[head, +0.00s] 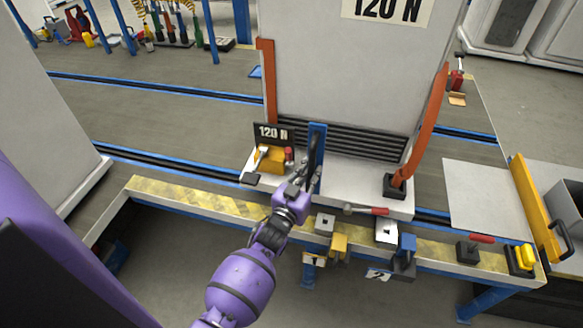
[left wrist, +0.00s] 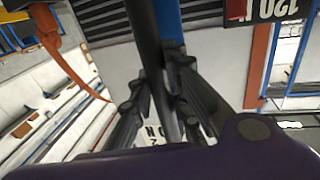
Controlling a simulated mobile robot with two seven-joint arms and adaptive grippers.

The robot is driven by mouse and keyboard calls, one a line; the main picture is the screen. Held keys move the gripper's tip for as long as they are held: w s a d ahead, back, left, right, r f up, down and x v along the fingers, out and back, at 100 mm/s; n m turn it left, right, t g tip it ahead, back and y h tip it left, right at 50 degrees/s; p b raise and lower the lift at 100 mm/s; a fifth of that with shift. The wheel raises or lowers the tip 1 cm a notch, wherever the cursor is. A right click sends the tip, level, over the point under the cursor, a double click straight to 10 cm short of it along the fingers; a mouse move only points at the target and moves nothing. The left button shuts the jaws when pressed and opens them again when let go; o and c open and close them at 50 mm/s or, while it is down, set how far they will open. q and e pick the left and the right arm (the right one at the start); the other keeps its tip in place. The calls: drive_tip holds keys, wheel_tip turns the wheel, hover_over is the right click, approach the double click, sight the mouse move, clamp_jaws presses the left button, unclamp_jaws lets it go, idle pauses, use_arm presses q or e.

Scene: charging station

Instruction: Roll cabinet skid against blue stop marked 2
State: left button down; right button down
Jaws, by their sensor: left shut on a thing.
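The large grey cabinet (head: 345,80) marked 120 N stands upright on its pale skid (head: 345,188), on the roller track behind the yellow-striped rail. My left gripper (head: 307,178) is shut on a dark upright bar (head: 313,152) at the skid's front, beside a blue post (head: 318,135). In the left wrist view, the fingers (left wrist: 172,100) close around this bar (left wrist: 150,50). The blue stop (head: 406,246) sits on the front rail to the right, above a tag marked 2 (head: 378,274). The skid's right end is near it. My right gripper is out of view.
A yellow stop (head: 338,244) with a tag marked 1 (head: 314,261) sits left of the blue one. A red-handled lever (head: 372,211) lies along the skid front. A yellow bar (head: 538,210) stands at the far right.

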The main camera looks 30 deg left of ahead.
use_arm(q)
drive_tip(key=shift+w+d+f, duration=0.15)
drive_tip(key=shift+d, duration=1.1)
drive_tip(key=c, duration=1.9)
unclamp_jaws()
drive_tip(key=shift+d, duration=0.1)
drive_tip(key=shift+o, duration=1.3)
drive_tip(key=shift+w+d, duration=0.1)
drive_tip(key=shift+d, duration=0.1)
drive_tip(key=shift+a, duration=0.2)
drive_tip(key=s, duration=1.2)
drive_tip(key=shift+d, duration=0.2)
